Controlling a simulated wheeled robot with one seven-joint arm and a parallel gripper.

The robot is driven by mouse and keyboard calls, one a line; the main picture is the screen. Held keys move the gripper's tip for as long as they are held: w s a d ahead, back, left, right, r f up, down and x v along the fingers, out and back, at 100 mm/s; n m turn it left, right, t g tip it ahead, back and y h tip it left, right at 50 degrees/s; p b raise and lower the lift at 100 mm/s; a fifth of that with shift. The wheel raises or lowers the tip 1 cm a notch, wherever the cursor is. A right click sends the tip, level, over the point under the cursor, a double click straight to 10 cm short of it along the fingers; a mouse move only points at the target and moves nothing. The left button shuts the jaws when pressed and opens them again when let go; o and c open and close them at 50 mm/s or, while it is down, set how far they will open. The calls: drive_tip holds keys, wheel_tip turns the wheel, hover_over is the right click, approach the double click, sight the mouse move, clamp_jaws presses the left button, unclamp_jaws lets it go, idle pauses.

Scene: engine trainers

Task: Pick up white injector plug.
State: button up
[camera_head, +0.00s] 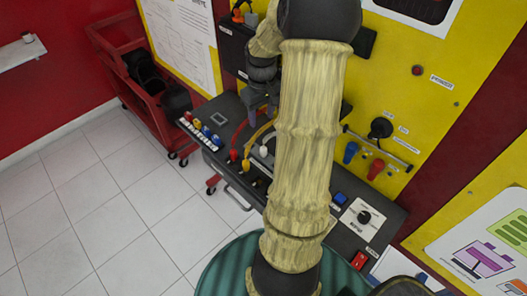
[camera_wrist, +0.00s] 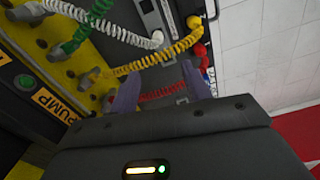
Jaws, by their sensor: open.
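The white injector plug (camera_wrist: 156,39) appears in the wrist view at the end of a white coiled cable (camera_wrist: 105,25), up and left of centre. In the head view a white plug end (camera_head: 264,151) shows on the dark bench, partly beside my arm. My gripper (camera_wrist: 160,88) is open, with its two purple-grey fingers apart. The white plug is beyond the fingertips and not between them. In the head view my gripper (camera_head: 262,100) is above the bench, partly hidden by my arm.
A yellow coiled cable (camera_wrist: 150,62) crosses just past the fingertips to a yellow plug (camera_wrist: 194,22). A green cable (camera_wrist: 80,35) hangs at the upper left. A yellow panel (camera_head: 410,60) stands behind the bench. A red cart (camera_head: 125,75) stands left, with clear tiled floor in front.

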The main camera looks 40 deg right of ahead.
sight(263, 147)
wheel_tip(263, 147, down, 11)
drive_tip(key=shift+r+p, duration=0.2)
drive_tip(key=shift+p, duration=0.3)
drive_tip(key=shift+s+d+f+p, duration=0.15)
drive_tip(key=shift+f+p, duration=0.2)
drive_tip(key=shift+f, duration=0.95)
drive_tip(key=shift+s+a+f+p, duration=0.1)
drive_tip(key=shift+f+p, duration=0.2)
drive_tip(key=shift+f, duration=1)
clamp_jaws()
